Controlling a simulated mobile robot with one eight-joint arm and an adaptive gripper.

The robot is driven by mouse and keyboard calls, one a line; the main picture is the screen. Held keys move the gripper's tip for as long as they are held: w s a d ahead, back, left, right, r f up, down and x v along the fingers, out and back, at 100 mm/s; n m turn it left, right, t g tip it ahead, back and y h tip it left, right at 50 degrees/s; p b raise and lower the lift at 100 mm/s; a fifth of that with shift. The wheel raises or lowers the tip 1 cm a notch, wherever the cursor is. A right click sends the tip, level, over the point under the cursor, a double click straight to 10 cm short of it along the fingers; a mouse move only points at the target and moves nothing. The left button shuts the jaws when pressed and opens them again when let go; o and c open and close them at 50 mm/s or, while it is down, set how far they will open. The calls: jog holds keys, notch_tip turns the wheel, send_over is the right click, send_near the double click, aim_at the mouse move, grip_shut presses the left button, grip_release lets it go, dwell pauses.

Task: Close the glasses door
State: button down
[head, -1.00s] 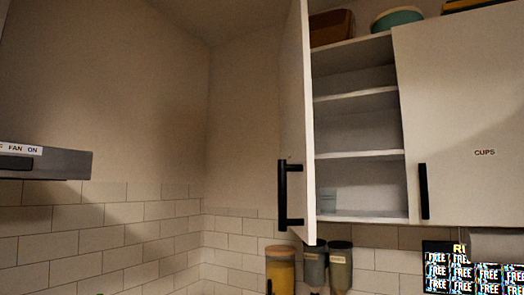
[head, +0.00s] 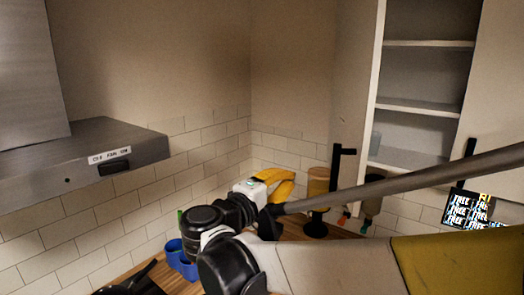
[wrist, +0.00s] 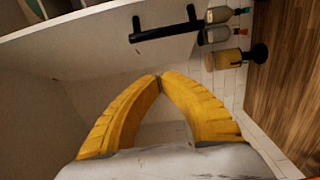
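The open white cabinet door (head: 352,80) stands swung out from the shelved cabinet, edge toward me in the head view. No "glasses" label shows on it. Its black bar handle (head: 337,165) is near the door's lower edge. In the wrist view, the door (wrist: 95,48) spans the top and its handle (wrist: 166,28) lies beyond the fingertips. My gripper (head: 287,183) has yellow fingers and is left of and slightly below the handle in the head view. In the wrist view my gripper (wrist: 160,76) has its fingertips together with nothing between them, apart from the handle.
The open cabinet's shelves (head: 420,105) look mostly bare. A grey range hood (head: 90,160) is at left. A blue holder (head: 182,260) stands on the wooden counter (head: 290,232). My arm crosses the lower right.

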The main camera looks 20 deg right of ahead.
jog(key=s+d+p+x, duration=0.1)
jog(key=s+p+x, duration=0.1)
jog(key=x, duration=1.1)
jog(key=shift+s+d, duration=0.25)
jog(key=shift+d, duration=0.15)
jog(key=shift+s, duration=0.1)
